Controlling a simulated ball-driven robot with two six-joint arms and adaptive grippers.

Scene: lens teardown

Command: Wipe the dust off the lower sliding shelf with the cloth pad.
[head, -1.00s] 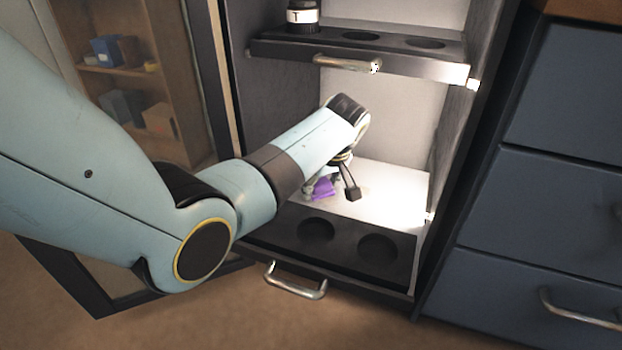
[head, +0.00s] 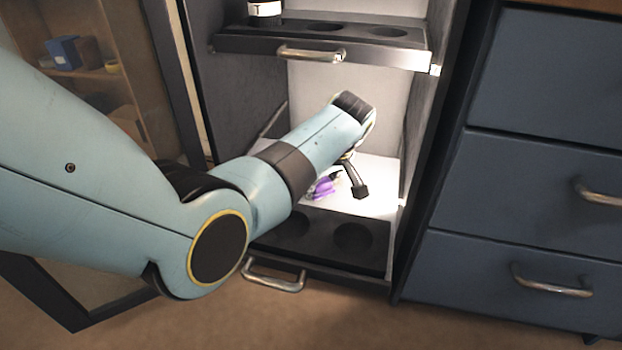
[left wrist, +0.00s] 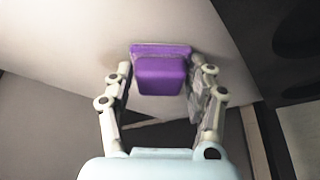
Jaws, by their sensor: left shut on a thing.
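My left gripper (left wrist: 160,85) is shut on the purple cloth pad (left wrist: 160,75), which lies against a pale surface in the left wrist view. In the head view the pad (head: 323,187) shows in part below the gripper (head: 340,188), at the light rear part of the lower sliding shelf (head: 372,200). The shelf's dark front part has two round recesses and a metal handle (head: 273,276). A faint brownish smudge (left wrist: 122,70) shows beside the pad in the left wrist view. My right gripper is not in view.
The upper shelf (head: 370,52) with its handle (head: 311,54) is above my arm and holds a dark lens with a white band (head: 264,9). The cabinet's side walls flank the arm. Blue drawers (head: 550,170) stand to the right, an open door frame (head: 195,80) to the left.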

